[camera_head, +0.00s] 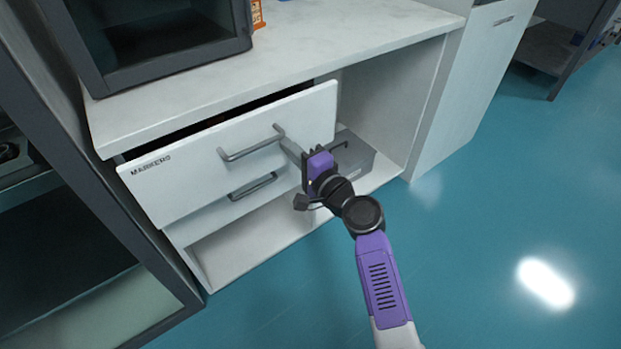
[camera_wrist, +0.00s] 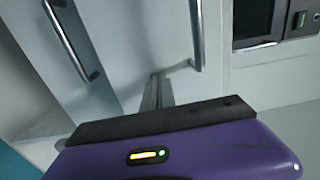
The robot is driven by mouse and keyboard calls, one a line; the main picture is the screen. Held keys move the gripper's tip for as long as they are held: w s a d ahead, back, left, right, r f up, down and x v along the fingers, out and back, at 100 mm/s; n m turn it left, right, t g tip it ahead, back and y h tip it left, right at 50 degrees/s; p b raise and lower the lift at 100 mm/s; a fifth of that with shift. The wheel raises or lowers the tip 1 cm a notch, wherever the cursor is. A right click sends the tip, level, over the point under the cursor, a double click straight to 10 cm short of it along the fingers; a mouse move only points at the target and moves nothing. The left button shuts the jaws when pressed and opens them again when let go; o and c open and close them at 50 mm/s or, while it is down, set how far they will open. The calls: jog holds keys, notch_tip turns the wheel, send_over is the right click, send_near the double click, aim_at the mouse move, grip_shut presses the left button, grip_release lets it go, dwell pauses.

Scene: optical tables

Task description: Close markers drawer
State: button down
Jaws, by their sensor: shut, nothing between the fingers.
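The markers drawer (camera_head: 208,165) is the top drawer of the white cabinet, labelled MARKERS at its left. It is pulled partly out, with a dark gap above its front. Its grey bar handle (camera_head: 250,145) is on the front, and a handle also shows in the wrist view (camera_wrist: 196,38). My gripper (camera_head: 284,142) is shut and empty, with its fingertips at the drawer front by the right end of the handle. In the wrist view my gripper (camera_wrist: 157,88) points at the white front beside the handle. I cannot tell whether the fingertips touch the front.
A lower drawer with a handle (camera_head: 253,186) sits below. A grey box (camera_head: 352,160) stands in the open bay to the right. A dark-framed appliance (camera_head: 150,40) stands on the worktop (camera_head: 330,40). Blue floor (camera_head: 480,230) is clear at the right.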

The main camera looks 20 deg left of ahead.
aim_at(274, 133)
jog(key=b+x, duration=0.3)
jog(key=x, duration=0.2)
jog(key=shift+w+a+f, duration=0.15)
jog(key=shift+w+a, duration=0.15)
jog(key=shift+a, duration=0.05)
jog(key=shift+w+a+r, duration=0.1)
jog(key=shift+a+r, duration=0.05)
jog(key=shift+r, duration=0.2)
jog(key=shift+r, duration=0.1)
